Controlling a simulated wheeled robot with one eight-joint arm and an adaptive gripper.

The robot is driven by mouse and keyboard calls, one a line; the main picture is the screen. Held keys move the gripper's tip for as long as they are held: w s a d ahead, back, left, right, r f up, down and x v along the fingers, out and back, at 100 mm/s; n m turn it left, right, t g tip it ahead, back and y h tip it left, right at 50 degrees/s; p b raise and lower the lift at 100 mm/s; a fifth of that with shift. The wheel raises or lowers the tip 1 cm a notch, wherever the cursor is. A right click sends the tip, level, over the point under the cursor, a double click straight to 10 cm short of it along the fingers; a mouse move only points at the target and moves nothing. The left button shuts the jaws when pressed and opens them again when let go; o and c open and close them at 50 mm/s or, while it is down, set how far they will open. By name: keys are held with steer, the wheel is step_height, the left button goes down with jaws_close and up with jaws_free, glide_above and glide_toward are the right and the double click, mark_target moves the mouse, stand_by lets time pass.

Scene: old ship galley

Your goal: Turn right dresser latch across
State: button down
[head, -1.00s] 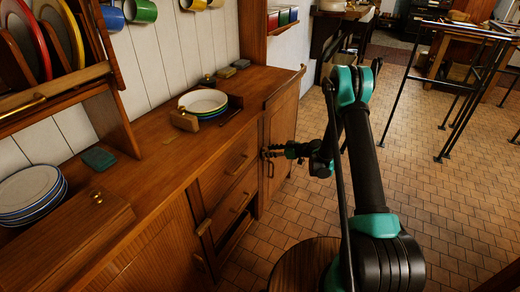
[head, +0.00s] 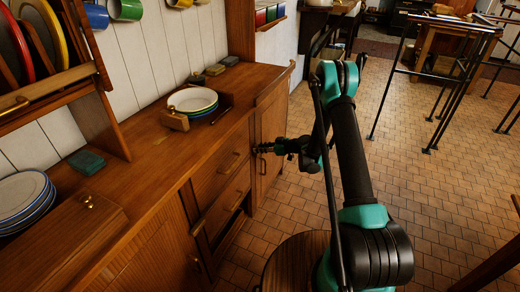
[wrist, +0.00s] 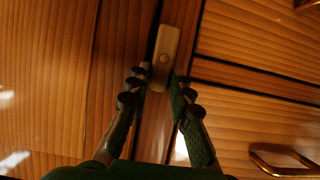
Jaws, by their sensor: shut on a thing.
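The pale wooden latch (wrist: 166,50) is a short bar with a round pivot in the wrist view. It lies nearly upright along the post between a door panel and the drawers, tilted slightly. My gripper (wrist: 160,82) has one finger on each side of its lower end and is shut on it. In the head view my gripper (head: 262,148) reaches the dresser front (head: 222,165) at the edge of the right door (head: 271,130). The latch is hidden there behind the fingers.
Drawers with handles (head: 232,163) lie left of my gripper in the head view. The dresser top holds stacked plates (head: 192,99) and a wooden block. A round wooden stool top (head: 292,262) stands below my arm.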

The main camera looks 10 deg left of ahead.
steer(key=shift+w+d+f+m+g+y, duration=0.2)
steer(key=shift+w+f+m+g+y, duration=0.5)
steer(key=shift+m, duration=1.55)
steer(key=shift+w+d+f+m+g+y, duration=0.2)
steer(key=shift+m+g+y, duration=0.9)
steer(key=shift+m, duration=1.1)
steer(key=shift+w+d+f+m+g+y, duration=0.2)
steer(key=shift+w+f+m+g+y, duration=0.5)
steer(key=shift+m, duration=1.55)
steer(key=shift+s+r, duration=0.15)
steer(key=shift+s, duration=0.15)
steer(key=c, duration=1.4)
jaws_free()
steer(key=shift+o, duration=0.2)
